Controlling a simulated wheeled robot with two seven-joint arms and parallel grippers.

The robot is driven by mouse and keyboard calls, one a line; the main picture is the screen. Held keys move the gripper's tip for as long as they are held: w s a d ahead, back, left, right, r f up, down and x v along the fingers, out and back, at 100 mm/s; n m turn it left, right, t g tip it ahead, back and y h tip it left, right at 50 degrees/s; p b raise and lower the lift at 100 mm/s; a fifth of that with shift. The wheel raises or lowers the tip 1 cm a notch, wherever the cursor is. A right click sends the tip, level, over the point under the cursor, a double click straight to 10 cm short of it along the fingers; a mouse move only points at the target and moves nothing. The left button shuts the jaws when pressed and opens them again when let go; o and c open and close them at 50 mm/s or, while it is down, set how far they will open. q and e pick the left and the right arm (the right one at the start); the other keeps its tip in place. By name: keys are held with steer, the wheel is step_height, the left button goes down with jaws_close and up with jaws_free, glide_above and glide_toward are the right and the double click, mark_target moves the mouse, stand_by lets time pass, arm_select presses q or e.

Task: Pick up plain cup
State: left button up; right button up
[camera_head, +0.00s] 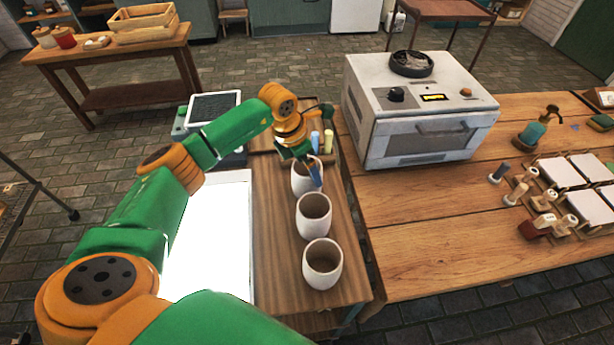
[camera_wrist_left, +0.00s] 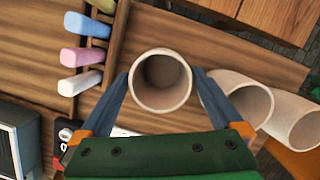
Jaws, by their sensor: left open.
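Three plain cream cups stand in a row along the right side of the wooden table. The farthest plain cup (camera_head: 302,184) is partly hidden by my left gripper (camera_head: 311,170). In the left wrist view this cup (camera_wrist_left: 161,82) sits between the two open fingers of my left gripper (camera_wrist_left: 163,95), with its mouth facing the camera. The middle cup (camera_head: 313,213) and the nearest cup (camera_head: 322,264) stand apart from the gripper. They also show at the right of the left wrist view, the middle cup (camera_wrist_left: 243,100) closer in. My right gripper is not in view.
Coloured sticks (camera_head: 328,141) stand in a holder beyond the far cup. A bright white panel (camera_head: 215,235) lies left of the cups. A kiln-like oven (camera_head: 415,110) stands on the right-hand table, with several tools and white tiles (camera_head: 560,173) farther right.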

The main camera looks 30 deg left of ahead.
arm_select(q)
steer(key=shift+f, duration=0.35)
steer(key=shift+r, duration=0.1)
steer(key=c, duration=1.5)
jaws_close()
steer(key=shift+w+r, duration=0.1)
